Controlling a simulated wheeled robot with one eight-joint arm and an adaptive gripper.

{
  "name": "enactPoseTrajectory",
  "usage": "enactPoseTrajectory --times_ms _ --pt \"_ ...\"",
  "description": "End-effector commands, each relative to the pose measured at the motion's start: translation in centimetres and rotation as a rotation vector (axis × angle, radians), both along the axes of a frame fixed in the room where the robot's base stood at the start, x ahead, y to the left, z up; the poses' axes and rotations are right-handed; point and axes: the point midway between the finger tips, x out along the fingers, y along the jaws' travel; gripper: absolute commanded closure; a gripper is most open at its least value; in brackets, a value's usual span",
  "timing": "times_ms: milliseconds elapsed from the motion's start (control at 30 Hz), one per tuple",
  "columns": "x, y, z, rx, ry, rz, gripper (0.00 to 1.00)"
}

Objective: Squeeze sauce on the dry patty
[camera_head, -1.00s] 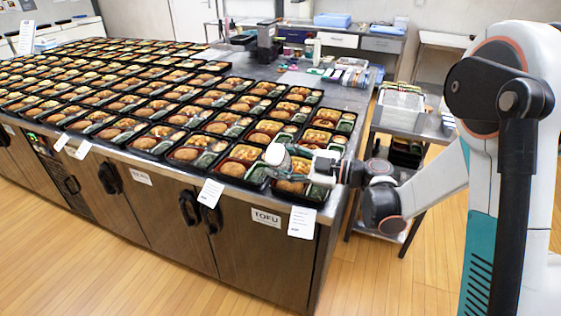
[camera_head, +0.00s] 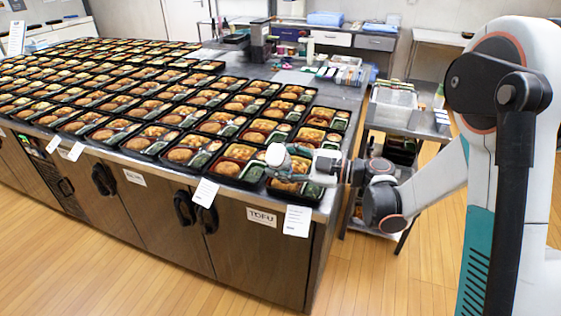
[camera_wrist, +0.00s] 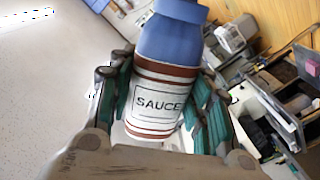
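My gripper (camera_wrist: 165,100) is shut on a sauce bottle (camera_wrist: 160,102) in the wrist view. The bottle has a blue upper part, brown bands and a white label reading SAUCE. Green finger parts press on both its sides. In the head view my gripper (camera_head: 298,163) is above the front-right trays, with the bottle's pale round end (camera_head: 276,155) at its left. A brown patty (camera_head: 228,168) lies in the tray just left of the gripper. The front corner tray (camera_head: 296,197) is partly hidden under the gripper. I cannot tell which patty is dry.
Many filled black bento trays cover the steel counter (camera_head: 345,150) in close rows. A cart (camera_head: 393,125) with a clear bin stands right of the counter. Paper tags and a TOFU label (camera_head: 262,217) are on the counter's front. Wood floor is free in front.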

Motion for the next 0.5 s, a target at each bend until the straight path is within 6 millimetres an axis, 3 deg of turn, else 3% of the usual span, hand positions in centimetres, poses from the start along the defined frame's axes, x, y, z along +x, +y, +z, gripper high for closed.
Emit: enactPoseTrajectory --times_ms 267,500 --pt "0.0 0.0 0.3 0.000 0.000 0.000 0.59" --pt "0.0 0.0 2.5 0.000 0.000 0.000 0.59"
